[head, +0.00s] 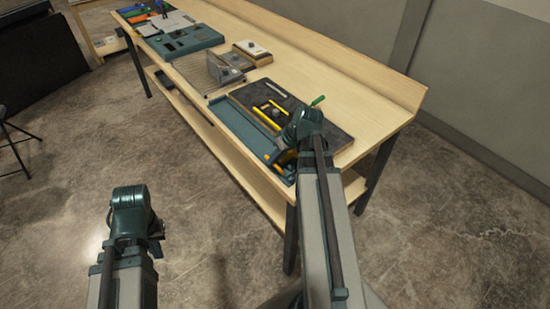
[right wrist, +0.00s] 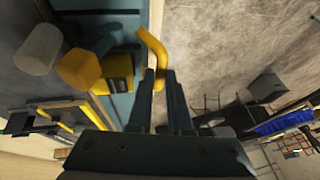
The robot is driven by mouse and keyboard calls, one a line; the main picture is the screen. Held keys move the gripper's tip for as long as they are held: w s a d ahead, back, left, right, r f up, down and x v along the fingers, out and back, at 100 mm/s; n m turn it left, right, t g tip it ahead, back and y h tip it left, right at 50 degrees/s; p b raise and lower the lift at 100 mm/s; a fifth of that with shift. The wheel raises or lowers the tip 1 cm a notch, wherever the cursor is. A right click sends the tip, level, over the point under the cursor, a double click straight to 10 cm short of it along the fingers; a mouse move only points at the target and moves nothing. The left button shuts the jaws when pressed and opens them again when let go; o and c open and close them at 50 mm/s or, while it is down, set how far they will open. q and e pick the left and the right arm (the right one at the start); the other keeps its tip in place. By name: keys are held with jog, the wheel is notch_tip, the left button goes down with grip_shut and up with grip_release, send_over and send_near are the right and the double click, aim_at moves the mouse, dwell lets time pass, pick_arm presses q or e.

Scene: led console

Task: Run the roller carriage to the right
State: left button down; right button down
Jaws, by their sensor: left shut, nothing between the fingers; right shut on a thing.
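The roller carriage seems to be the yellow-and-black block (right wrist: 118,76) on a teal rail (right wrist: 124,24) in the right wrist view. A bent yellow handle (right wrist: 153,45) stands beside it; I cannot tell how they join. My right gripper (right wrist: 160,76) is shut on this handle. In the head view the teal rail (head: 240,122) runs along the bench's front edge, and my right gripper (head: 283,158) is at its near end. My right arm partly hides the carriage there. My left gripper (head: 157,236) is shut and empty over the floor, left of the bench.
A dark panel (head: 318,126) with yellow parts and a green lever (head: 318,100) lies behind the rail. A yellow knob (right wrist: 78,68) and a pale cylinder (right wrist: 38,48) are close to my right gripper. Other devices stand farther along the bench (head: 350,105).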

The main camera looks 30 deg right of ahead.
jog(key=shift+s, duration=0.25)
jog(key=c, duration=0.8)
grip_release()
jog(key=shift+s, duration=0.1)
jog(key=shift+c, duration=0.2)
jog(key=p+v, duration=1.2)
jog(key=v, duration=0.1)
jog(key=shift+r, duration=0.35)
